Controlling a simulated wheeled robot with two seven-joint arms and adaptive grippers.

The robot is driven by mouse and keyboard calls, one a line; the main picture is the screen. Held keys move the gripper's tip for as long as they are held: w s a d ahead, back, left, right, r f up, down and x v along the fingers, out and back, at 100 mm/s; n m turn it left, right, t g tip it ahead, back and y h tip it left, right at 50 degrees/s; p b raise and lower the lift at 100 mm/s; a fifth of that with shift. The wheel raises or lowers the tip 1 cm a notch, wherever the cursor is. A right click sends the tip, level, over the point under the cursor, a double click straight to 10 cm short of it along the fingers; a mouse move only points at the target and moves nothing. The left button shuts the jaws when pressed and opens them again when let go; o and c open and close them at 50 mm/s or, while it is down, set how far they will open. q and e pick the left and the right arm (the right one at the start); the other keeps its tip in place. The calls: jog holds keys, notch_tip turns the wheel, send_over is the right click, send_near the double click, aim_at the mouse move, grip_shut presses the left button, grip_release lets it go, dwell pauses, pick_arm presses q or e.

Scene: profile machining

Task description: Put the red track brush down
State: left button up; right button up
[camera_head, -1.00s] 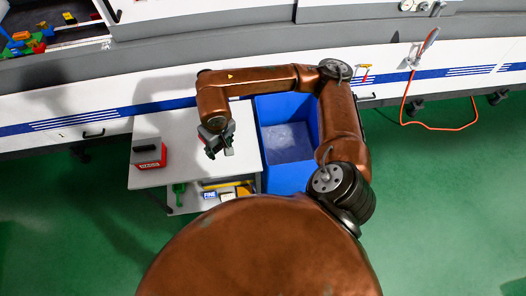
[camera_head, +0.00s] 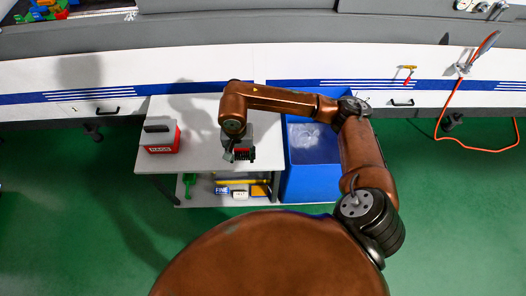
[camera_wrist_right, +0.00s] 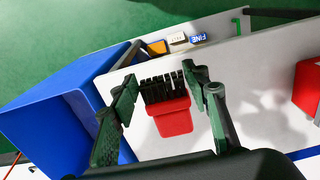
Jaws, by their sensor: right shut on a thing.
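The red track brush (camera_wrist_right: 172,116) has a red body and a row of black bristles. In the right wrist view it sits between the two fingers of my right gripper (camera_wrist_right: 163,104), which is shut on it. In the head view my right gripper (camera_head: 238,148) is over the right part of the white table (camera_head: 200,158). The brush's dark bristles (camera_head: 244,154) show beside the fingers, pointing toward the table's front edge. I cannot tell whether the brush touches the tabletop. My left gripper is not in view.
A red and grey box (camera_head: 162,140) stands on the table's left part. A blue bin (camera_head: 310,183) stands against the table's right side. A lower shelf holds a green tool (camera_head: 189,183) and small boxes (camera_head: 240,190). The tabletop between box and gripper is clear.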

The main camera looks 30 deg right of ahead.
jog(key=d+f, duration=0.4)
jog(key=d, duration=0.2)
send_over(263, 158)
jog(key=f, duration=0.3)
jog(key=shift+a+f+b, duration=0.3)
jog(key=shift+f+b, duration=0.05)
jog(key=shift+b, duration=0.05)
jog(key=shift+d+f, duration=0.25)
jog(key=shift+f, duration=0.05)
jog(key=shift+d+f, duration=0.1)
jog(key=shift+f, duration=1.5)
jog(key=shift+f+b, duration=0.15)
jog(key=shift+b, duration=0.15)
jog(key=o, duration=1.1)
